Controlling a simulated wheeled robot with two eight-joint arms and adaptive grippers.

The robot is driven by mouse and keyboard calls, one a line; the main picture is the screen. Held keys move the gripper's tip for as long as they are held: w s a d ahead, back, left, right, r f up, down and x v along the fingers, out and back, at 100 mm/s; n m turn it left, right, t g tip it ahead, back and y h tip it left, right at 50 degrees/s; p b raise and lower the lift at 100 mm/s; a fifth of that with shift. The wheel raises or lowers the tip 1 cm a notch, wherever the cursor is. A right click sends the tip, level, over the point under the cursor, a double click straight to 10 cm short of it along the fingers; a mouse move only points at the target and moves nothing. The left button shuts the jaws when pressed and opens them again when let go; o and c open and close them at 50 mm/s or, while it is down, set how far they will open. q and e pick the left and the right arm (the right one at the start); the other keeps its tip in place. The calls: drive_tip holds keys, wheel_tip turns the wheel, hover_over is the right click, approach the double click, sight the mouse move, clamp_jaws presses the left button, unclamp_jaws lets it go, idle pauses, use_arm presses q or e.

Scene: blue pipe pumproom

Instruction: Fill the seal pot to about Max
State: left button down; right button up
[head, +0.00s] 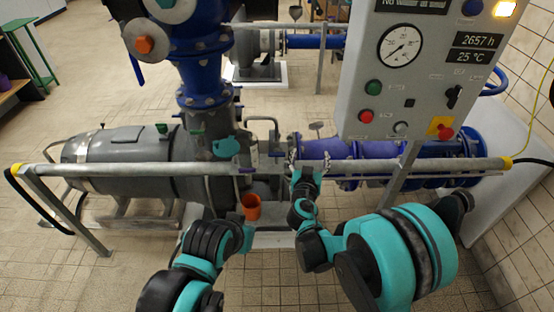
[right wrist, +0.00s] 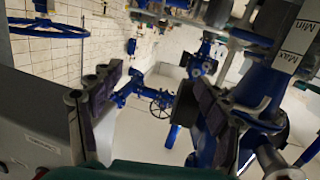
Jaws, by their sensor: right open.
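My right gripper (head: 306,165) is in front of the pump, at the horizontal rail. In the right wrist view its two dark-padded fingers (right wrist: 155,115) are spread, with nothing between them. An orange cup-like vessel (head: 251,207) with its open top up shows at the end of my left arm. The left gripper's fingers cannot be made out there, so its hold on the vessel is unclear. A white label with Min and Max marks (right wrist: 293,45), apparently on the seal pot, appears upside down at the right of the right wrist view. The liquid level cannot be read.
A grey metal rail (head: 130,170) runs across the front. Behind it are the grey motor (head: 125,155), blue pipes (head: 325,148) and a small teal object (head: 226,147). A grey control panel (head: 420,75) stands at the upper right. Tiled floor is clear at the lower left.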

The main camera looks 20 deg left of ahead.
sight(277, 156)
drive_tip(key=s+a+f+n+y+b, duration=0.15)
drive_tip(key=a+f+y, duration=0.25)
drive_tip(key=a+f, duration=0.45)
drive_tip(key=shift+n+t, duration=0.25)
drive_tip(key=shift+t, duration=0.15)
drive_tip(key=w+a, duration=0.1)
drive_tip(key=w, duration=0.1)
drive_tip(key=w+a+b, duration=0.1)
drive_tip(key=w, duration=0.1)
drive_tip(key=w+a, duration=0.1)
drive_tip(key=w, duration=0.1)
drive_tip(key=shift+a+r, duration=0.35)
drive_tip(key=shift+r, duration=0.05)
drive_tip(key=shift+w+a+r+b, duration=0.15)
drive_tip(key=shift+w+b, duration=0.2)
drive_tip(key=shift+w, duration=0.2)
drive_tip(key=c, duration=1.2)
